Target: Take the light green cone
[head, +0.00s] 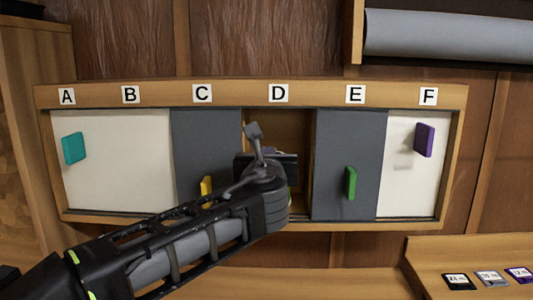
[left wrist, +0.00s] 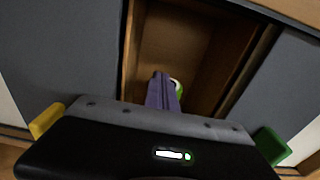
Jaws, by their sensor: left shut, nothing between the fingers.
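The light green cone (left wrist: 179,88) shows only in part in the left wrist view, inside the open compartment under D (head: 292,122). The fingers hide much of it. My left gripper (left wrist: 161,77) is shut and empty, and its fingers point into that compartment just beside the cone. I cannot tell whether they touch it. In the head view my left gripper (head: 270,151) and wrist cover much of the opening, and the cone cannot be made out clearly. My right gripper is not in view.
Dark panels flank the opening, with a yellow handle (head: 206,187) on the left and a green handle (head: 350,183) on the right. White panels carry a teal handle (head: 74,148) and a purple handle (head: 424,140). A shelf (head: 430,263) with small cards is at lower right.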

